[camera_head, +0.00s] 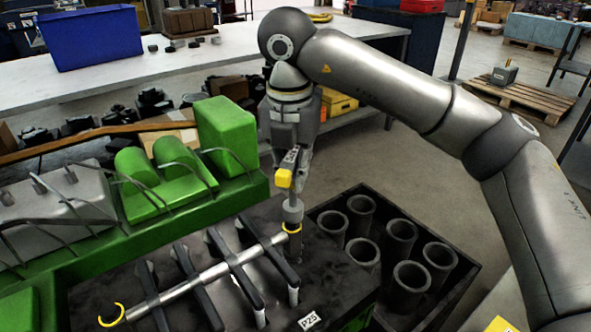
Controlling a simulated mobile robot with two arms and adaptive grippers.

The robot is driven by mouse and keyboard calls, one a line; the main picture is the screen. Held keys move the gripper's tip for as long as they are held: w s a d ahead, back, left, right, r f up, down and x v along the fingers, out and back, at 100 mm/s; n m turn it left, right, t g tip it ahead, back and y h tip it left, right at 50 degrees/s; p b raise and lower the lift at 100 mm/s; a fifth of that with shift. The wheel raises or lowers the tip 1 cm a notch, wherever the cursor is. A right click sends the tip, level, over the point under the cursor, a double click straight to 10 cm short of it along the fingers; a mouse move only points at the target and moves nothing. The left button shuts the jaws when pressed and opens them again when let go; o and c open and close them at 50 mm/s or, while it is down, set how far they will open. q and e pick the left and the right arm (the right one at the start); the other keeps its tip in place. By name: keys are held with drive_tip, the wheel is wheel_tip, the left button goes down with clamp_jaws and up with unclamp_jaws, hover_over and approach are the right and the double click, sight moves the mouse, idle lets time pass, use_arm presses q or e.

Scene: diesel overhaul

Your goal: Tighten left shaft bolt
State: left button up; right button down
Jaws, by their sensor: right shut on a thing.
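My right gripper (291,160) points down over the engine block and is shut on a yellow and grey hand-held tool (283,178). The tool's grey lower end (293,212) stands at the far right end of the shaft, by a yellow ring (291,229); whether it touches a bolt there is hidden. The silver shaft (205,277) lies slantwise across the dark block top (335,268), with several black rocker arms (177,290) along it. Another yellow ring (111,316) marks its near left end. My left gripper is not in view.
A green engine part (180,200) with grey pipes stands left. A dark crate (465,275) with several grey cylinders stands right of the block. Behind are a white table (220,60) with a blue bin (90,38) and a pallet (520,97).

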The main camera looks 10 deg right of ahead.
drive_tip(key=n, duration=0.3)
drive_tip(key=shift+w+n, duration=0.1)
drive_tip(key=shift+n, duration=0.3)
drive_tip(key=n, duration=0.3)
drive_tip(key=shift+w+r+y+p, duration=0.1)
drive_tip(key=shift+w+y+p, duration=0.05)
drive_tip(key=shift+y+p, duration=0.25)
drive_tip(key=n, duration=0.3)
drive_tip(key=shift+w, duration=0.15)
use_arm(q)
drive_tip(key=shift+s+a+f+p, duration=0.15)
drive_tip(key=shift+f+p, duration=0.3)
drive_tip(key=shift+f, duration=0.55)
use_arm(e)
drive_tip(key=shift+w+n, duration=0.15)
drive_tip(key=shift+n, duration=0.85)
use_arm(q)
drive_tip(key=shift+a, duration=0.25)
use_arm(e)
drive_tip(key=shift+y, duration=0.3)
